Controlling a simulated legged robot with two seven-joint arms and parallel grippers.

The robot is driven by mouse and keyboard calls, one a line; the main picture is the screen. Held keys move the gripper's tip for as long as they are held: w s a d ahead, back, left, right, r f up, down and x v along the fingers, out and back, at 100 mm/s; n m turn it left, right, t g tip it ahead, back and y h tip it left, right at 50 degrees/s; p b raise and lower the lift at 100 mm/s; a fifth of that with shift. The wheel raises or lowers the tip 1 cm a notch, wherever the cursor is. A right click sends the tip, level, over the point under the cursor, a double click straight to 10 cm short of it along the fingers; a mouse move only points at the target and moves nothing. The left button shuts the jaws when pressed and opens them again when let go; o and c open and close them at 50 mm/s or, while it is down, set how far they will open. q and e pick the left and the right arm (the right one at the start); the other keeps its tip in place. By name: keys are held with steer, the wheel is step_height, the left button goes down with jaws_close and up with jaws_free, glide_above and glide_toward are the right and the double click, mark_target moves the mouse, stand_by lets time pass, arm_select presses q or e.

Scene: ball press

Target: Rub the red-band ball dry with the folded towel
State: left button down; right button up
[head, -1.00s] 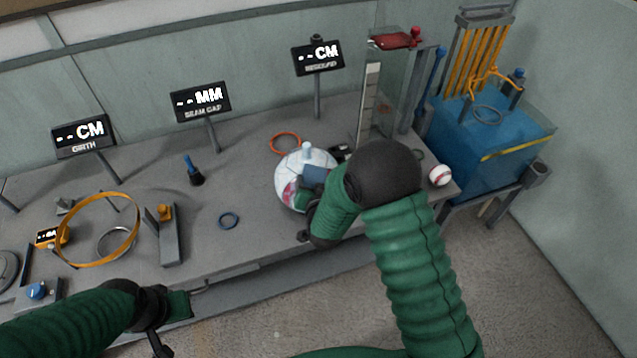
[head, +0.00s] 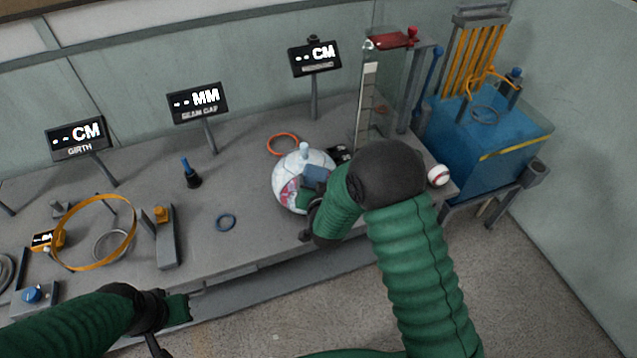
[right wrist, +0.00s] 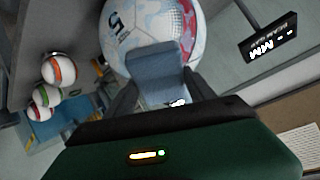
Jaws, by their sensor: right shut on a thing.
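A large white ball (head: 289,172) with a pink-red patch sits on the grey bench. In the right wrist view the ball (right wrist: 135,38) fills the top, with a red band at its right side. My right gripper (right wrist: 150,95) is shut on the folded blue-grey towel (right wrist: 157,72), which lies against the ball or just in front of it. The towel (head: 315,175) also shows over the ball's right side in the head view, where my arm hides part of the ball. My left gripper (head: 178,308) hangs by the bench's front edge, its jaws unclear.
A blue water tank (head: 485,135) stands at the right end. A small white ball (head: 438,175) is at the bench's right end. Signs stand along the back.

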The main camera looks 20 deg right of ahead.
steer(key=shift+a, duration=0.55)
steer(key=shift+d+b, duration=0.4)
steer(key=shift+d, duration=1.2)
steer(key=shift+a, duration=1.6)
steer(key=shift+d+b, duration=0.35)
steer(key=shift+d, duration=1.2)
steer(key=shift+a, duration=1.55)
steer(key=shift+d+b, duration=0.4)
steer(key=shift+d, duration=1.15)
steer(key=shift+a, duration=1.55)
steer(key=shift+d+b, duration=0.35)
steer(key=shift+d, duration=1.2)
steer(key=shift+a, duration=1.55)
steer(key=shift+r, duration=0.1)
